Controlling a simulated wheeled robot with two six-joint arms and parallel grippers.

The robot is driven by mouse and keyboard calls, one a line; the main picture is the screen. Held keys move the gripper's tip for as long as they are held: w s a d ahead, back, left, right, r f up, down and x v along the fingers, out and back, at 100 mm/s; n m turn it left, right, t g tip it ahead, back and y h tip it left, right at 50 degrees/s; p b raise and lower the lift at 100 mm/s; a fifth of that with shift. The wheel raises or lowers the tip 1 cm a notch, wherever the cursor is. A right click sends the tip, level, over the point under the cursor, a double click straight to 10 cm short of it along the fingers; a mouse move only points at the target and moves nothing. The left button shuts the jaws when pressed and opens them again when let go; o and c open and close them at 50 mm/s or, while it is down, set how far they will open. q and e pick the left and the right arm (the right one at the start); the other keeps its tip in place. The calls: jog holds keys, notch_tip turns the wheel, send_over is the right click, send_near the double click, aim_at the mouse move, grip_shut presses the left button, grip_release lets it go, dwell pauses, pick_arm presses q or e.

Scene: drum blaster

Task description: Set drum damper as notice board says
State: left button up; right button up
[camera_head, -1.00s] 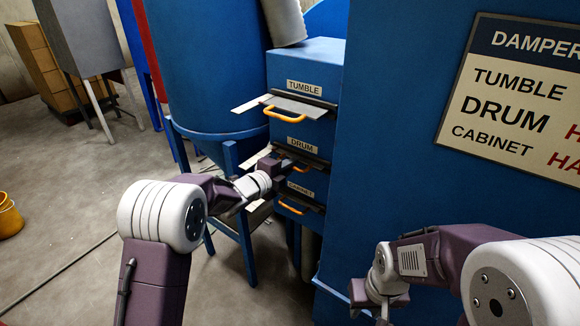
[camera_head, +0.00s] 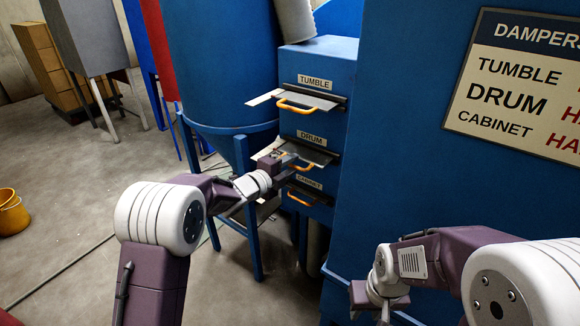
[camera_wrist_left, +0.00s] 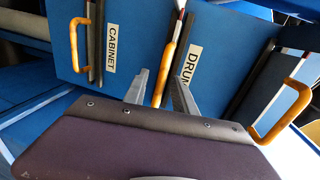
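The blue damper box has three labelled slides. The DRUM slide (camera_head: 312,152) is the middle one, with its grey plate partly out and a yellow handle (camera_head: 300,165). My left gripper (camera_head: 278,163) is at that handle. In the left wrist view, the left gripper's fingers (camera_wrist_left: 161,88) stand apart on either side of the DRUM handle (camera_wrist_left: 168,62); small gaps seem to show. The notice board (camera_head: 525,85) reads DAMPERS, TUMBLE, DRUM, CABINET; red "HA" shows beside DRUM and CABINET, the rest is cut off. My right gripper (camera_head: 383,312) is at the bottom edge, fingers mostly hidden.
The TUMBLE slide (camera_head: 315,95) above is well out. The CABINET slide (camera_head: 305,196) below looks pushed in. A blue hopper (camera_head: 210,70) on legs stands left of the box. A yellow bucket (camera_head: 12,213) stands on the open floor at far left.

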pick_arm(q)
jog(key=v, duration=0.9)
